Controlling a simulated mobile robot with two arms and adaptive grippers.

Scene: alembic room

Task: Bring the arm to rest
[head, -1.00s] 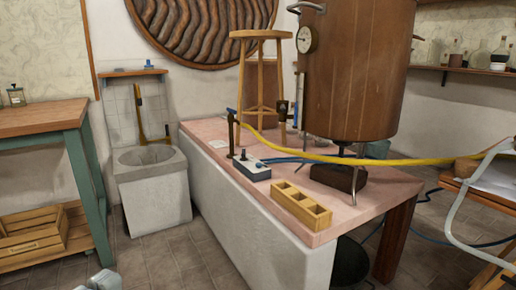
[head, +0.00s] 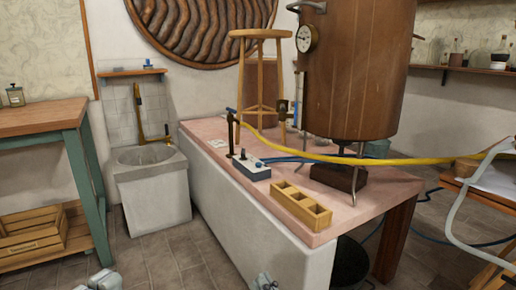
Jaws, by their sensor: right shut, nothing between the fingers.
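My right gripper (head: 266,282) shows as a small grey shape at the bottom edge, in front of the white side of the bench. It is shut and empty, and most of it is cut off by the frame. Grey parts of my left gripper (head: 104,280) show at the bottom left over the tiled floor. They are cut off too, and I cannot tell whether its fingers are open. Neither gripper visibly touches anything.
A pink-topped bench (head: 225,160) carries a copper still (head: 355,80), a wooden stool (head: 259,75), a small control box (head: 251,168) and a wooden compartment box (head: 301,206). A yellow hose (head: 400,161) crosses it. A green-legged table (head: 35,118) and stone basin (head: 150,190) stand left. Floor between is clear.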

